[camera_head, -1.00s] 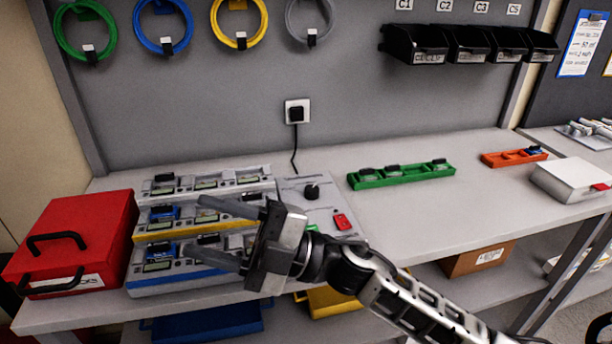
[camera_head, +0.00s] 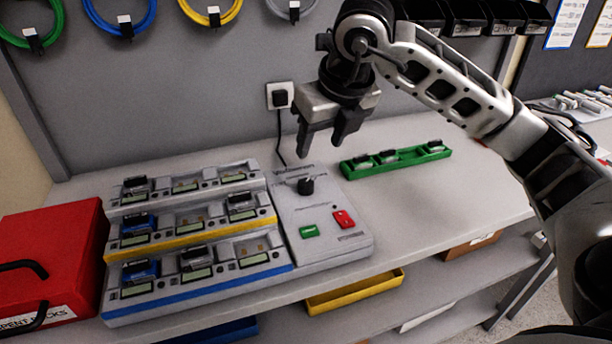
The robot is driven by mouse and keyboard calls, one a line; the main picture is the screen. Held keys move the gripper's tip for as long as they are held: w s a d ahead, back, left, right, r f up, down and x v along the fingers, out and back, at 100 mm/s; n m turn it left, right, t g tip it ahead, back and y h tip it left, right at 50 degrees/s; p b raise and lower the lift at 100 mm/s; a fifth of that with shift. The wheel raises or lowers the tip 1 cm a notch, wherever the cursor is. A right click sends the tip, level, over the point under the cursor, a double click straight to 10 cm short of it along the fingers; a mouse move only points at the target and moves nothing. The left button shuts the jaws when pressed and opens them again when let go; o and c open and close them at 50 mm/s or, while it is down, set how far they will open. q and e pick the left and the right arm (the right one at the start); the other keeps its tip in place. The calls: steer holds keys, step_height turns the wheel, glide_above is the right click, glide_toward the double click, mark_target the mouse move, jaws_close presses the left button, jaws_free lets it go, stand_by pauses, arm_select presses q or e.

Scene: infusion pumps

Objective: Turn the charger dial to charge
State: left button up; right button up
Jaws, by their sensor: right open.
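The charger's grey control panel (camera_head: 345,247) lies on the bench at the right of the charger. Its black dial (camera_head: 306,186) sits near the back of the panel, above a green button (camera_head: 309,231) and a red switch (camera_head: 343,218). The dial's setting is too small to read. The stepped charger (camera_head: 190,232) holds several battery packs in its bays. My right gripper (camera_head: 321,150) is open and empty, fingers pointing down, above and slightly right of the dial, apart from it. My left gripper is not in view.
A green tray (camera_head: 410,159) with several packs lies right of the panel. A red box (camera_head: 52,262) stands at the left. A wall socket (camera_head: 280,96) with a cable is behind the dial. Bench space at the right is clear.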

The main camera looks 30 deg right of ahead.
mark_target(305, 182)
steer(key=p+x, duration=0.1)
steer(key=x, duration=1.1)
steer(key=shift+a, duration=0.1)
steer(key=shift+c, duration=0.2)
steer(key=c, duration=0.9)
